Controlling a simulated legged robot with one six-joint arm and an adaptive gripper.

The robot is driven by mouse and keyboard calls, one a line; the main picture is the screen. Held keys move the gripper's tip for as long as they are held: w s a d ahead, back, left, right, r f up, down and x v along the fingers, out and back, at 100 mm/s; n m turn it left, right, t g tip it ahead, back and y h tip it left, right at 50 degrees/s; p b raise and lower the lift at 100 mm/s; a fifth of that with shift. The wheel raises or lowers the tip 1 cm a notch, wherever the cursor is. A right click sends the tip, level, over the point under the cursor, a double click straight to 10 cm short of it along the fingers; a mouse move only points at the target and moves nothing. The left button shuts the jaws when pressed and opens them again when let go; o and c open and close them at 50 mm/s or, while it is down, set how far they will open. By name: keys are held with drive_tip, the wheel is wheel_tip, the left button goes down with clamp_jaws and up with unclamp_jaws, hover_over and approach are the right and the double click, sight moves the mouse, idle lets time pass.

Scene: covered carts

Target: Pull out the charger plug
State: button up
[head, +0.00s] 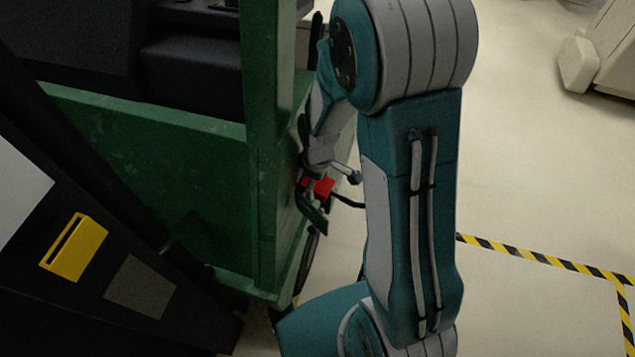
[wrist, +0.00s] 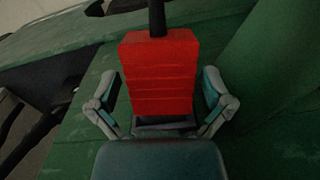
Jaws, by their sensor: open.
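The charger plug is a red ribbed block (wrist: 160,75) in the middle of the wrist view, with a black cable (wrist: 157,18) leaving its far end. It sits against the green side of the cart (wrist: 270,100). My gripper (wrist: 162,90) is open, with one finger on each side of the plug. Small gaps show between the fingers and the plug. In the head view the red plug (head: 323,187) shows small at the cart's side, and my gripper (head: 312,185) is around it, partly hidden by its own links. The plug's near end is partly hidden by my gripper's palm.
The green cart (head: 150,150) holds dark boxes (head: 190,70). A black panel with a yellow slot piece (head: 75,247) stands at the lower left. The pale floor (head: 530,180) to the right is clear, crossed by yellow-black tape (head: 540,257). A pale object (head: 600,60) stands at upper right.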

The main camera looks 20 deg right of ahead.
sight(331, 187)
drive_tip(key=shift+f, duration=0.1)
drive_tip(key=c, duration=1.2)
drive_tip(key=o, duration=0.7)
drive_tip(key=shift+c, duration=0.2)
drive_tip(key=c, duration=0.6)
drive_tip(key=shift+o, duration=0.2)
drive_tip(key=shift+s+d, duration=0.2)
drive_tip(key=shift+s+d, duration=0.3)
drive_tip(key=shift+d, duration=0.35)
drive_tip(key=shift+s+d, duration=0.25)
drive_tip(key=shift+s, duration=0.05)
drive_tip(key=shift+s+d, duration=0.15)
drive_tip(key=shift+d, duration=0.15)
